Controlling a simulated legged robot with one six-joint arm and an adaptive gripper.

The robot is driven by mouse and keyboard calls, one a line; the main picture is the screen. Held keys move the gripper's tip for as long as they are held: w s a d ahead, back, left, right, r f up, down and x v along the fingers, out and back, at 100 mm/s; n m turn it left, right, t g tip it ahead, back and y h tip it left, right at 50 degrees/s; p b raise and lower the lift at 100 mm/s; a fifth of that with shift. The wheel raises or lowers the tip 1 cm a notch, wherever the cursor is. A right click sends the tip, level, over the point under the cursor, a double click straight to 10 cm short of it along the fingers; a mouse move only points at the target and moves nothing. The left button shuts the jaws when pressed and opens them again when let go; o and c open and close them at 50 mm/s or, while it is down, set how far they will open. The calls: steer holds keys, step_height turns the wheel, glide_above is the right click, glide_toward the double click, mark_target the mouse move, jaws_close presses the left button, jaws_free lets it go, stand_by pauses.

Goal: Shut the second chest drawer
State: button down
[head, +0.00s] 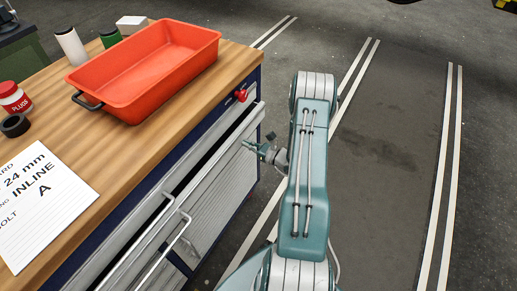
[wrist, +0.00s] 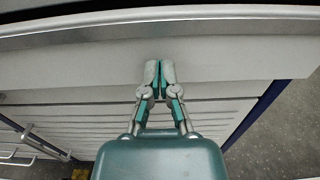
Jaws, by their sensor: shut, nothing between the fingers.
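The chest (head: 262,85) has a blue frame and grey drawer fronts under a wooden top. One upper drawer (head: 225,150) stands out a little from the frame, with a dark gap behind its front edge. I cannot tell by count whether it is the second. Its grey front (wrist: 235,65) spans the wrist view. My gripper (head: 249,146) is in front of the drawer's far end. In the wrist view my gripper (wrist: 160,68) is shut and empty, its tips overlapping the drawer front. Contact is unclear.
Bar handles (head: 150,228) show at lower left, also in the wrist view (wrist: 28,137). A red tray (head: 140,105), a jar (head: 14,98), a black ring (head: 15,125) and a label sheet (head: 45,205) lie on top. Floor (head: 385,150) to the right is clear.

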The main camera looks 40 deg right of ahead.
mark_target(240, 140)
steer(key=shift+w+a, duration=0.25)
steer(key=shift+w, duration=0.3)
steer(key=x, duration=0.4)
steer(key=shift+w+a, duration=0.1)
steer(key=shift+w, duration=0.2)
steer(key=shift+r, duration=0.1)
